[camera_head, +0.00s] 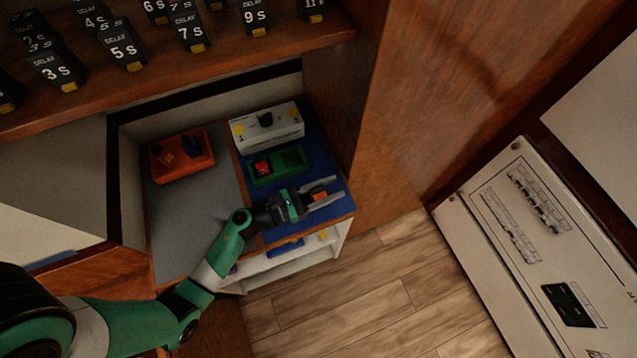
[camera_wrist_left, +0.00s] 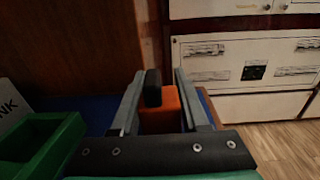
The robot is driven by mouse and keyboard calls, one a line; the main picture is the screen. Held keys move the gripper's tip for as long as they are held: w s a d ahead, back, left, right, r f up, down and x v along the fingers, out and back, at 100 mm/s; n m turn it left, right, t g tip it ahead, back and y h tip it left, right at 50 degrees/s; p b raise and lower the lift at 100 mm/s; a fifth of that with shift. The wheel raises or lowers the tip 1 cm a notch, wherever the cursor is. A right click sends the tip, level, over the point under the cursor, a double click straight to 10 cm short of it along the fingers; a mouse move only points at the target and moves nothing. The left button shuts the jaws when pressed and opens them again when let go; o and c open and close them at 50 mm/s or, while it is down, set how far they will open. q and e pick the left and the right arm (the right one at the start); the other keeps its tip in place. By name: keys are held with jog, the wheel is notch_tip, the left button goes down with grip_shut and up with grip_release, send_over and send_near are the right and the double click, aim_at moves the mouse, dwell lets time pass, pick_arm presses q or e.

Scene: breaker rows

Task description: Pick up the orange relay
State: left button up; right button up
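The orange relay (camera_wrist_left: 161,112) has a black part standing up at its far side. It also shows as a small orange patch in the head view (camera_head: 319,195), on the blue mat (camera_head: 335,178) near the right end of the counter. My left gripper (camera_head: 325,192) is open. Its two fingers reach along either side of the relay, which sits between them in the left wrist view (camera_wrist_left: 157,90). I cannot tell whether either finger touches it. The relay's lower part is hidden behind the gripper's palm. My right gripper is not in view.
A green tray (camera_head: 293,158) with a red item stands behind my gripper, and a white box (camera_head: 248,138) with a black knob is behind that. A red-orange tray (camera_head: 180,172) with dark items is at left. A wooden panel (camera_head: 337,100) rises at the right.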

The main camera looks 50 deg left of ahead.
pick_arm(q)
grip_shut()
jog(key=shift+r, duration=0.1)
jog(key=shift+r, duration=0.25)
jog(key=r, duration=0.1)
jog(key=r+p, duration=0.2)
jog(key=r, duration=0.1)
jog(key=shift+s+d, duration=0.3)
jog(key=shift+s, duration=0.1)
jog(key=s+d+r+p, duration=0.3)
jog(key=s+d+r, duration=0.4)
jog(key=s, duration=0.3)
jog(key=shift+s+d+r, duration=0.25)
jog(key=shift+d+r, duration=0.1)
jog(key=shift+r, duration=0.35)
